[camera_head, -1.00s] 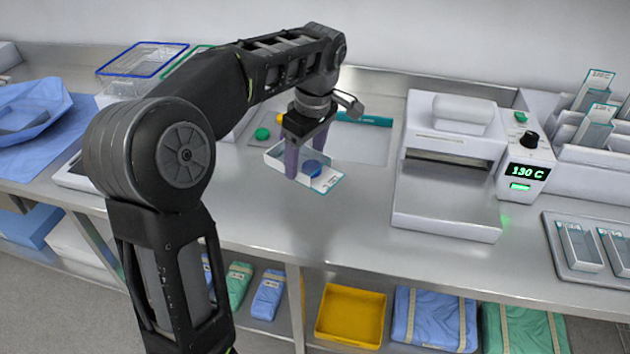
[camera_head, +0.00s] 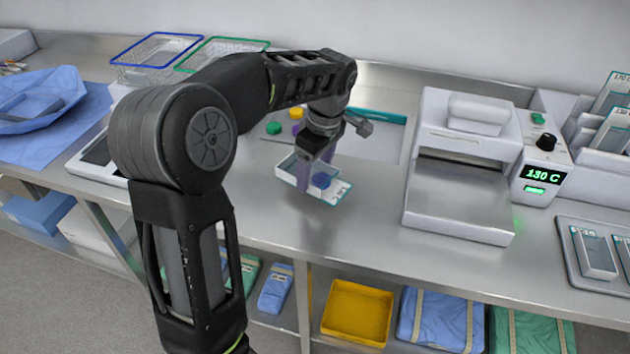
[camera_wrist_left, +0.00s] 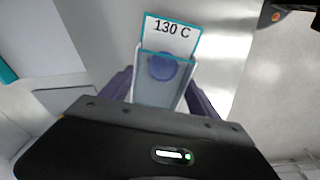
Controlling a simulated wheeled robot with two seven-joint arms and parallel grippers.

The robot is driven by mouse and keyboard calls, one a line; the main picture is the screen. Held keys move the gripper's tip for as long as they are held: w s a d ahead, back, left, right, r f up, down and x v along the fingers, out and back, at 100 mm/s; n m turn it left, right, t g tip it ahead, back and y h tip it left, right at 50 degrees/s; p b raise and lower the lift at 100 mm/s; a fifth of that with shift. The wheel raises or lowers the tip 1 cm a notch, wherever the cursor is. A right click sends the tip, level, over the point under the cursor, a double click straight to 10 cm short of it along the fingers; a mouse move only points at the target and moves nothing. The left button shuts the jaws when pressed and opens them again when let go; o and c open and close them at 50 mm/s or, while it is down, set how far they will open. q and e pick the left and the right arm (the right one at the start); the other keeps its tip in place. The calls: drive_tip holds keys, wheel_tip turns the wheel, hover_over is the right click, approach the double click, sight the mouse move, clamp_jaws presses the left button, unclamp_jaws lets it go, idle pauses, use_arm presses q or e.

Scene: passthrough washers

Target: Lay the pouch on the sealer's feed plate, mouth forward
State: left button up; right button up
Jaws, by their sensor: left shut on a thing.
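The pouch (camera_head: 336,190) is clear with a teal edge and a blue round item inside. In the left wrist view the pouch (camera_wrist_left: 162,85) shows a flap marked 130 C at its far end. My left gripper (camera_head: 313,180) is shut on the pouch, with purple fingers at its two sides, and holds it over the steel counter left of the sealer. The sealer (camera_head: 470,150) is a white machine whose display reads 130 C. Its feed plate (camera_head: 458,200) faces the front and is bare. My right gripper is not in view.
A tray (camera_head: 591,250) with pouches lies right of the sealer. Green, yellow and purple round items (camera_head: 274,127) lie behind the gripper. Wire baskets (camera_head: 155,50) stand at the back left. The counter (camera_head: 370,235) between pouch and sealer is clear.

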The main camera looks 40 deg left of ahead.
sight(317, 173)
use_arm(q)
drive_tip(key=shift+f, duration=1.85)
drive_tip(key=shift+f, duration=0.15)
drive_tip(key=o, duration=1.3)
drive_tip(key=r, duration=0.4)
drive_tip(key=d+r, duration=0.1)
drive_tip(key=r, duration=0.3)
drive_tip(key=r+p, duration=0.1)
drive_tip(key=r, duration=0.3)
drive_tip(key=shift+d+r, duration=0.1)
drive_tip(key=shift+d, duration=0.3)
drive_tip(key=shift+o, duration=0.3)
